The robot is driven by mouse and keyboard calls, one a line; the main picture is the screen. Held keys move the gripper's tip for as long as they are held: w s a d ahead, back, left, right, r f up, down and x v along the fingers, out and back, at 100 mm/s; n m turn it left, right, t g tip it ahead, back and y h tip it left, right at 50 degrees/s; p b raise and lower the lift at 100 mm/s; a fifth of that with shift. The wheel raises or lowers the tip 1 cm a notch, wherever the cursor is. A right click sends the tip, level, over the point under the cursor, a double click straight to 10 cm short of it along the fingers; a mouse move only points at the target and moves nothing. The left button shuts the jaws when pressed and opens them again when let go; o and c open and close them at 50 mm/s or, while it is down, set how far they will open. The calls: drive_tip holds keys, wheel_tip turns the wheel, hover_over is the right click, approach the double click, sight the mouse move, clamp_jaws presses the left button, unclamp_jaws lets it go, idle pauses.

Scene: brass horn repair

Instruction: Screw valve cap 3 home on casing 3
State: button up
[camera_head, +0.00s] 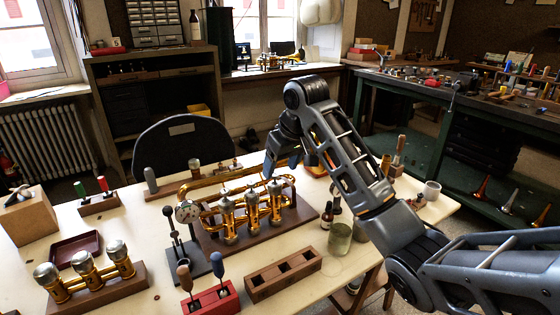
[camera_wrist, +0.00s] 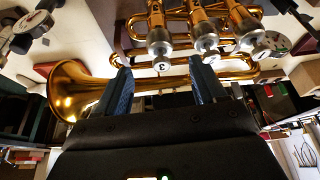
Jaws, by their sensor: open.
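The brass horn (camera_head: 235,205) lies on a wooden board on the bench, with three upright valve casings with silver ends. My gripper (camera_head: 283,165) is above the right part of the horn, pointing down, and my arm hides part of it. In the wrist view my gripper (camera_wrist: 159,68) is open, with its two blue fingers apart. A silver cap marked 3 (camera_wrist: 161,64) shows between the fingertips at the end of casing 3 (camera_wrist: 157,25); I see no contact. I cannot tell how far the cap is threaded. The neighbouring casings, in a row to its right, also have silver ends.
A dial gauge stand (camera_head: 188,212) stands close left of the horn. A wooden block with square holes (camera_head: 283,276), a red tool holder (camera_head: 212,301) and a glass jar (camera_head: 339,238) are in front. A second three-valve piece (camera_head: 83,262) sits front left, near an empty dark-red tray (camera_head: 75,248).

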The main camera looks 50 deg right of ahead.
sight(278, 178)
drive_tip(key=x, duration=0.6)
drive_tip(key=shift+w+f, duration=0.1)
drive_tip(key=shift+f, duration=0.15)
drive_tip(key=shift+c, duration=0.2)
drive_tip(key=c, duration=1.1)
drive_tip(key=shift+r+p, duration=0.15)
drive_tip(key=shift+p, duration=0.2)
drive_tip(key=shift+t+p, duration=0.3)
drive_tip(key=shift+p, duration=0.3)
idle(0.8)
drive_tip(key=o, duration=1.1)
